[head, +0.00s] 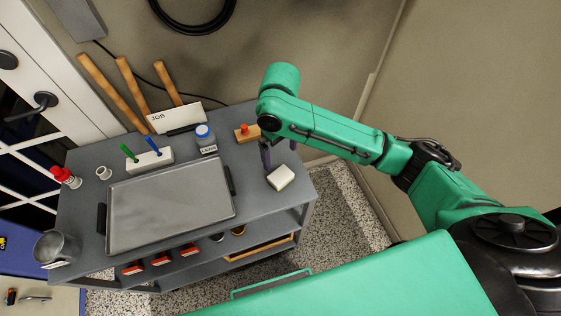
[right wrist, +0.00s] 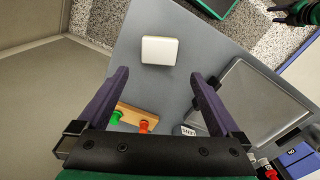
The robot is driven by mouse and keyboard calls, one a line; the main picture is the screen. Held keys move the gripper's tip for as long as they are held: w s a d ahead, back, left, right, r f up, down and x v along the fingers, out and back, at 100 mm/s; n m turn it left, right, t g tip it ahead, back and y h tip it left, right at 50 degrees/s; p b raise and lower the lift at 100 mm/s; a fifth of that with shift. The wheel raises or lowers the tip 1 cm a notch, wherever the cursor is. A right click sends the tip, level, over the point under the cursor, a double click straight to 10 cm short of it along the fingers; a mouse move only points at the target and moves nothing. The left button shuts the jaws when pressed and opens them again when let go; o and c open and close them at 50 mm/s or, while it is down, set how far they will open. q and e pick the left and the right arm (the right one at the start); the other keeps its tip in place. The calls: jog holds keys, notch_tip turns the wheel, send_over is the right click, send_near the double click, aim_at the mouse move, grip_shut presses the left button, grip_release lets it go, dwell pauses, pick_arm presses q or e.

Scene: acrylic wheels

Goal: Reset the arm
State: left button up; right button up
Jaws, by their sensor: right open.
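My right arm is green and comes in from the right in the head view. Its right gripper (head: 279,155) points down over the right end of the grey cart. The two dark fingers of this gripper (right wrist: 159,88) are spread apart in the right wrist view, with nothing between them. A white block (head: 281,177) lies on the cart top just beyond the fingers. It also shows in the right wrist view (right wrist: 159,50), ahead of the fingertips and apart from them. My left gripper is not clearly in the head view.
A grey tray (head: 170,205) covers the middle of the cart. A wooden block with coloured pegs (head: 247,134) sits beside the right gripper. A blue-lidded jar (head: 204,134), a white pen holder (head: 150,161), a red bottle (head: 65,176) and a metal cup (head: 57,248) stand around the tray.

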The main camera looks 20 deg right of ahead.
jog(key=shift+r, duration=0.1)
dwell(0.4)
jog(key=s+a+f+t+y, duration=0.2)
jog(key=s+a+f+y, duration=0.1)
jog(key=a, duration=0.1)
jog(key=s+d+f, duration=0.1)
jog(key=d, duration=0.1)
jog(key=s+d+m+t, duration=0.1)
jog(key=s+d, duration=0.1)
jog(key=d, duration=0.1)
jog(key=s+d+f+m, duration=0.1)
jog(key=d, duration=0.2)
jog(key=shift+s+d+f+t, duration=0.15)
jog(key=shift+s+f+t, duration=0.15)
jog(key=shift+f, duration=0.05)
jog(key=s+d+f+m+h, duration=0.1)
jog(key=s+d+f+h, duration=0.15)
jog(key=s+d, duration=0.4)
notch_tip(320, 180, down, 21)
jog(key=d+g, duration=0.1)
jog(key=s+d+f+g, duration=0.1)
jog(key=s+d+f, duration=0.2)
jog(key=s+f, duration=1.2)
jog(key=shift+s+f+g, duration=0.3)
jog(key=shift+s, duration=0.95)
jog(key=shift+h, duration=0.25)
